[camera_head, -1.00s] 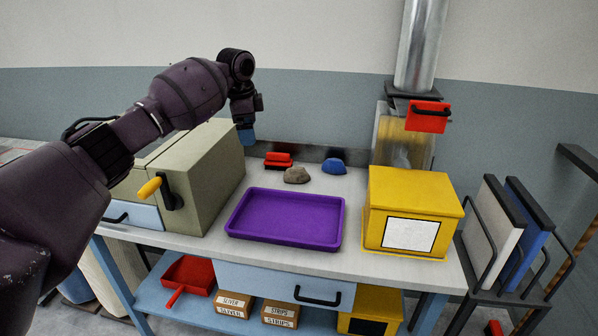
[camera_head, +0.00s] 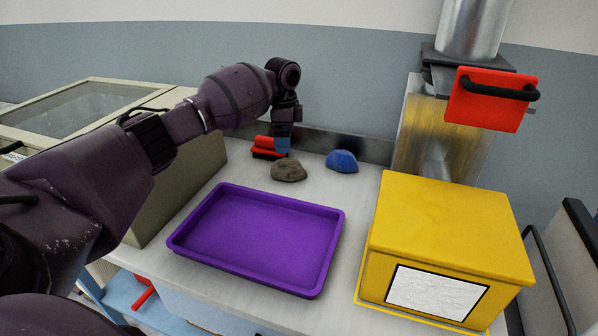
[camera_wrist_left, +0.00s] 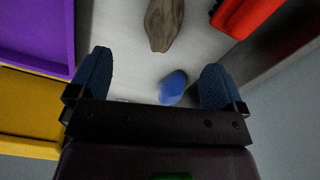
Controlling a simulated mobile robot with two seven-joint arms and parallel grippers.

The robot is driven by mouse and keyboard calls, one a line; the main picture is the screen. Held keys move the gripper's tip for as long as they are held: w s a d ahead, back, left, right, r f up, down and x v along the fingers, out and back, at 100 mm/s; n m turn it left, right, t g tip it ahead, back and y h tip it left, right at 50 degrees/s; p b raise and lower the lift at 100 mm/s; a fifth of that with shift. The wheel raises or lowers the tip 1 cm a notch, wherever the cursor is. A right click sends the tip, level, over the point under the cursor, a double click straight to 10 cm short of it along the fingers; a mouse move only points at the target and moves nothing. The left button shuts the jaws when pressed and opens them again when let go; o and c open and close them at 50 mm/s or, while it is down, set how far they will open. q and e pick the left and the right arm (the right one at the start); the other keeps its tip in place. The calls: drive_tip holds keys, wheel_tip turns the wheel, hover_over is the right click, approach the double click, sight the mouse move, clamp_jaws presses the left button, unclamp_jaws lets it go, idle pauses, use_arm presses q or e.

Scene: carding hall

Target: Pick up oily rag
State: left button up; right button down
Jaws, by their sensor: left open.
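A brownish-grey crumpled lump that looks like the oily rag (camera_head: 289,171) lies on the grey bench behind the purple tray. It also shows at the top of the left wrist view (camera_wrist_left: 162,24). A blue lump (camera_head: 342,161) lies to its right, and in the left wrist view it sits between my finger tips (camera_wrist_left: 173,88). My left gripper (camera_head: 283,143) hangs fingers down above the back of the bench, near the brown lump and in front of a red brush-like item. It is open with nothing between its fingers (camera_wrist_left: 156,82). My right gripper does not show.
The purple tray (camera_head: 190,243) is empty. A yellow box (camera_head: 450,225) with a white panel stands to the right. The red brush-like item (camera_head: 262,150) lies behind the brown lump. A metal duct with a red handled plate (camera_head: 492,100) stands behind the yellow box.

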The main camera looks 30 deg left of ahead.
sight(287, 160)
use_arm(q)
drive_tip(key=shift+w+f, duration=0.2)
drive_tip(key=shift+f, duration=0.65)
drive_tip(key=shift+s+f, duration=0.1)
drive_tip(key=shift+f, duration=0.3)
wheel_tip(287, 160, down, 4)
drive_tip(key=shift+r+b, duration=0.2)
drive_tip(key=shift+b, duration=0.2)
drive_tip(key=shift+f, duration=0.35)
drive_tip(key=shift+d+f, duration=0.1)
drive_tip(key=shift+f, duration=0.2)
drive_tip(key=f, duration=0.1)
drive_tip(key=f+b, duration=0.1)
drive_tip(key=f, duration=0.2)
drive_tip(key=shift+w+f, duration=0.15)
drive_tip(key=shift+w, duration=0.2)
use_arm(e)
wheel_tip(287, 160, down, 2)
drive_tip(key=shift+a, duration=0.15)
use_arm(q)
drive_tip(key=c, duration=1)
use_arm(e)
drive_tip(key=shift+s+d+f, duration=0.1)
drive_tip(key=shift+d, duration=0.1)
